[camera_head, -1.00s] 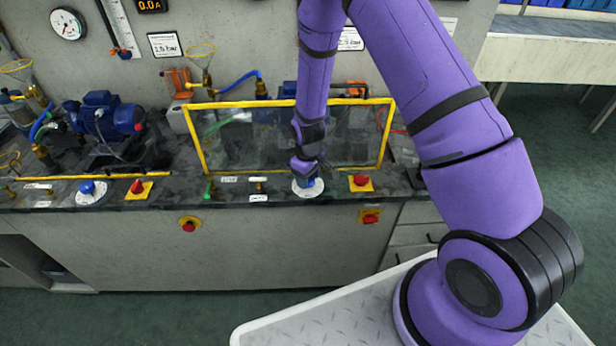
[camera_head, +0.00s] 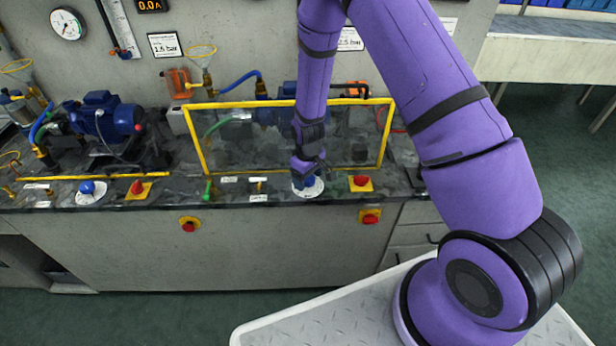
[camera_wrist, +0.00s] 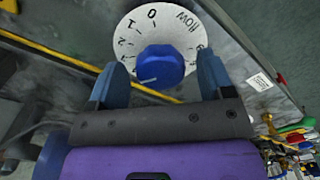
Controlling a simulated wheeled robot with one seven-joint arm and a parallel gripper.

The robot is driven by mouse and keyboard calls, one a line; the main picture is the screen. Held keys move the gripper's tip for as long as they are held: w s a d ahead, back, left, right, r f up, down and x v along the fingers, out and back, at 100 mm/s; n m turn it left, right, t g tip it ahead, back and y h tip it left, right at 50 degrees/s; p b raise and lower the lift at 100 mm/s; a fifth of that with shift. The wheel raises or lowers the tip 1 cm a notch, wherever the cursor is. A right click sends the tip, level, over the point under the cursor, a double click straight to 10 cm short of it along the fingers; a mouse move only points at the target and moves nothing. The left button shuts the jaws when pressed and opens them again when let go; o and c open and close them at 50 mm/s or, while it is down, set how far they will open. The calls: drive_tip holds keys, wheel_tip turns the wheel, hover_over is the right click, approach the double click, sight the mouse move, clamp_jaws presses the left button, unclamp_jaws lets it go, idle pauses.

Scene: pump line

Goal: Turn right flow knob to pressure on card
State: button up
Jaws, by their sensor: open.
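The right flow knob is blue and sits on a round white dial (camera_wrist: 185,20) with black marks; in the wrist view the knob (camera_wrist: 160,66) lies between my gripper's (camera_wrist: 161,70) two blue fingers. The fingers are open, with a gap on each side of the knob. In the head view my gripper (camera_head: 305,181) is down at the right dial (camera_head: 314,189) and hides part of the knob. The card behind the right pump (camera_head: 350,39) reads about 2.5 bar and is partly covered by my arm.
A yellow-framed clear guard (camera_head: 345,140) stands just behind the dial. A red button on a yellow plate (camera_head: 361,183) sits right of it, and a green-handled valve (camera_head: 208,190) left. Another blue knob (camera_head: 87,187) is at the far left.

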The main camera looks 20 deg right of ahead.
wheel_tip(320, 180, up, 11)
idle(0.6)
drive_tip(key=shift+f, duration=0.1)
drive_tip(key=s+d+r+m+t, duration=0.1)
drive_tip(key=s+r, duration=0.2)
drive_tip(key=r, duration=0.6)
drive_tip(key=s+d+r+m+t, duration=0.15)
drive_tip(key=s+r, duration=0.25)
drive_tip(key=r, duration=0.5)
drive_tip(key=s+d+r, duration=0.1)
drive_tip(key=s+r, duration=0.2)
drive_tip(key=r, duration=0.5)
drive_tip(key=s+d+r+m+t, duration=0.1)
drive_tip(key=s+r, duration=0.4)
drive_tip(key=s, duration=0.5)
drive_tip(key=s+d+r+m+t, duration=0.1)
drive_tip(key=s+d+r+m, duration=0.1)
drive_tip(key=s+r, duration=0.3)
drive_tip(key=s, duration=0.4)
drive_tip(key=shift+s+r+t, duration=0.35)
